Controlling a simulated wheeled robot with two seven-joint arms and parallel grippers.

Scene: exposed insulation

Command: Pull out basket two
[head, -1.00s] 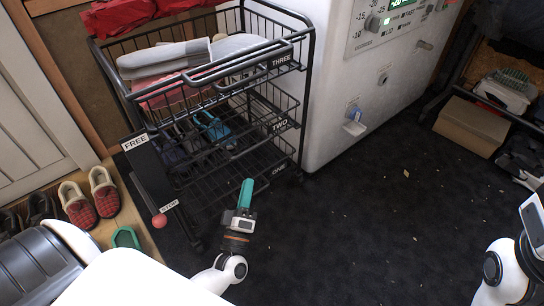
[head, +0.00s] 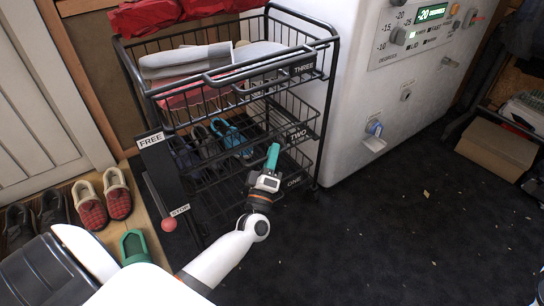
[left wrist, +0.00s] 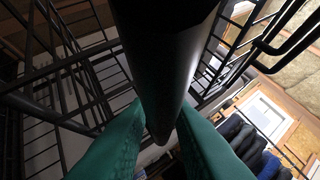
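Basket two (head: 285,139) is the middle wire basket of a black rack, labelled TWO. It sits between basket three above and basket one below. My left gripper (head: 273,157) has green fingers and is at the front of basket two, by its front rail. In the left wrist view the two green fingers (left wrist: 160,125) stand apart with a thick dark bar (left wrist: 160,60) between them. I cannot tell whether they touch it. The bar hides part of the basket. My right gripper is not in view.
A FREE/STOP post with a red ball (head: 169,224) stands left of the rack. A white machine (head: 355,110) stands to its right. Dark floor is open in front and right. Shoes (head: 103,197) line the left.

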